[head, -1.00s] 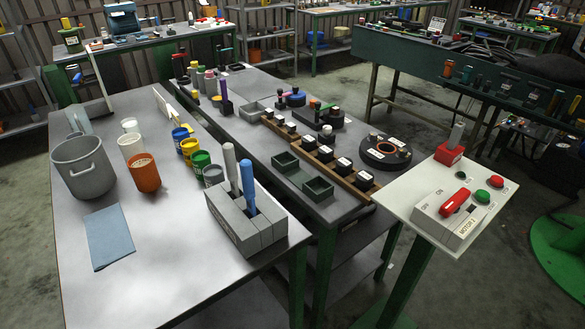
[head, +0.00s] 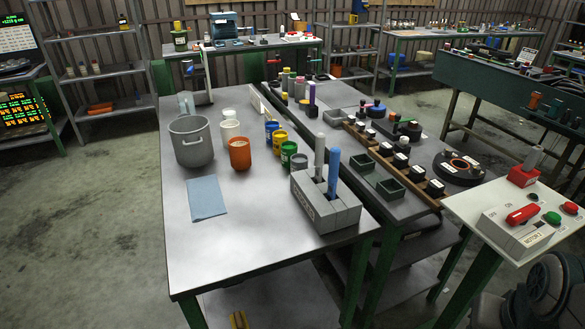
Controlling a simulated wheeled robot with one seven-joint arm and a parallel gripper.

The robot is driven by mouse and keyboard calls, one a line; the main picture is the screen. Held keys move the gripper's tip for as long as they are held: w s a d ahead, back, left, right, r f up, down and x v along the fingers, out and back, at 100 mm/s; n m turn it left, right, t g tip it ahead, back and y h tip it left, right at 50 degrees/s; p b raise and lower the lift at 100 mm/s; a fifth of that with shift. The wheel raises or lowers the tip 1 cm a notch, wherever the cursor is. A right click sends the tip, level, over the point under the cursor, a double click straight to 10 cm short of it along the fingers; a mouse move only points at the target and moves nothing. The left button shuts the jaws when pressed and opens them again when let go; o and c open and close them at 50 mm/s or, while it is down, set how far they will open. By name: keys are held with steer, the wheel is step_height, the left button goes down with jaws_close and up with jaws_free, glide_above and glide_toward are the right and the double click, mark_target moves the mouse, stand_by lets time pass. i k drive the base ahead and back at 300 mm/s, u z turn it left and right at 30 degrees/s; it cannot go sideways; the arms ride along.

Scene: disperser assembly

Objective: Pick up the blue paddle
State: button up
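The blue paddle (head: 333,172) stands upright in a slot of a grey block holder (head: 325,208) near the front right of the metal table. A grey paddle (head: 319,156) stands in the same holder, just left of and behind the blue one. The lower ends of both paddles are hidden in the holder. My gripper is not in the head view.
On the table (head: 260,235) are a grey pot (head: 190,142), an orange cup (head: 240,154), several small paint cans and a blue cloth (head: 206,197). The table's front is bare. A motor control stand (head: 530,215) is at the right.

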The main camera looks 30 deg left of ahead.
mark_target(335, 152)
steer(key=u, duration=1.05)
steer(key=i, duration=1)
